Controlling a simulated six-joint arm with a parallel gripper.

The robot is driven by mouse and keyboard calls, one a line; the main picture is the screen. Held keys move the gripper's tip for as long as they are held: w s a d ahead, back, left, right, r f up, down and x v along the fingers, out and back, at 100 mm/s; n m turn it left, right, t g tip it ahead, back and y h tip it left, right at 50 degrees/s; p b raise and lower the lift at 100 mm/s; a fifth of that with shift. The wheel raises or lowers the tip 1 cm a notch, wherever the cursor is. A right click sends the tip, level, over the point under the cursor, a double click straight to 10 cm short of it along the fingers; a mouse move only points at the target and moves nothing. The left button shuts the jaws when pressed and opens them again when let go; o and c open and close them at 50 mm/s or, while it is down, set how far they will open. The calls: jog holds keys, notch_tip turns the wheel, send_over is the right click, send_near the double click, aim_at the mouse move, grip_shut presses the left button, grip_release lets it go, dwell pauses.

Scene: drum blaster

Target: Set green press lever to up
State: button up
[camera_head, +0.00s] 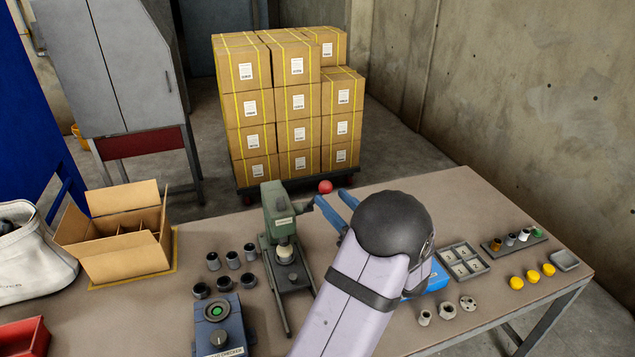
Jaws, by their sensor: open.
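The green press (279,218) stands upright on the workbench, left of my arm. A red ball knob (325,187), which looks like the end of its lever, shows to the right of the press head, about level with its top. The rod between knob and press is mostly hidden. My gripper (329,197), with blue fingers, is open. Its two fingertips reach up beside the knob, one on each side of it in the picture; I cannot tell if they touch it. My arm hides the bench behind it.
An open cardboard box (125,263) stands left on the bench. A blue control box (219,330) with a green button is in front. Small dark cylinders (233,260) stand left of the press. Trays, yellow caps (532,276) and metal parts lie on the right. Stacked cartons (298,130) stand behind.

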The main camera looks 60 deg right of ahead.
jog(key=shift+w+d+r+g+y, duration=0.3)
jog(key=shift+w+d+r+g, duration=0.15)
jog(key=shift+w+d, duration=0.2)
jog(key=shift+p+x, duration=1.35)
jog(key=shift+x, duration=2.3)
